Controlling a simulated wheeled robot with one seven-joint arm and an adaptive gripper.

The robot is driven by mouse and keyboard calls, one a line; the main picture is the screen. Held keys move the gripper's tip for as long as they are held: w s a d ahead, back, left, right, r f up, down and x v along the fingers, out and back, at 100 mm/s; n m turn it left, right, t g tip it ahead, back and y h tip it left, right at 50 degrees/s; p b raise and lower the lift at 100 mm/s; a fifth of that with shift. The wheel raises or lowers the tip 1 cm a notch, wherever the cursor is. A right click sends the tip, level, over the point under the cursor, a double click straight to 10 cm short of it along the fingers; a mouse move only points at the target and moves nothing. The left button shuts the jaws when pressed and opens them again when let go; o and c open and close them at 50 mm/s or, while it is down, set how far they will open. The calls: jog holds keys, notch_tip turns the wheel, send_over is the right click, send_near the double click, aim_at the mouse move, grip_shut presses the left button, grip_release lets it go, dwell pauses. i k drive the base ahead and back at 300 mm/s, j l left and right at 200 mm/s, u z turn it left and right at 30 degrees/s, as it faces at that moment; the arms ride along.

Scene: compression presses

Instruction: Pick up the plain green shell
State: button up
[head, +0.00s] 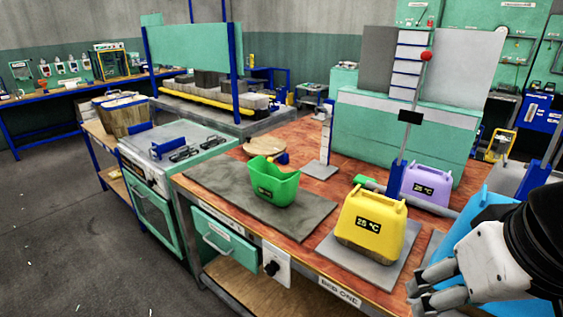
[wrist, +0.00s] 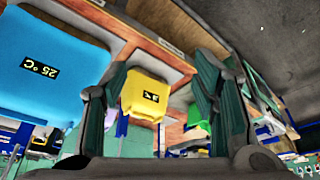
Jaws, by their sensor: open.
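The green shell (head: 273,185) is an open-topped, bucket-like piece with a small dark label on its front. It rests on a dark grey slab (head: 225,183) left of centre on the bench. My gripper (head: 435,285) is at the lower right in the head view, well to the right of the green shell and apart from it. In the wrist view, my gripper (wrist: 162,65) has its two fingers spread with nothing held between them. A green patch, likely the green shell (wrist: 190,140), shows partly behind the right finger there.
A yellow shell (head: 372,225) marked 25 °C sits on a grey plate between my gripper and the green shell. A purple shell (head: 426,184) stands behind it. A blue shell (wrist: 45,65) is close to my gripper. An upright post (head: 408,120) and a wooden disc (head: 262,146) are nearby.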

aim_at(276, 186)
jog(key=i+j, duration=0.5)
jog(key=j, duration=0.25)
jog(key=i+j, duration=0.45)
jog(key=j, duration=0.25)
jog(key=i+z, duration=0.05)
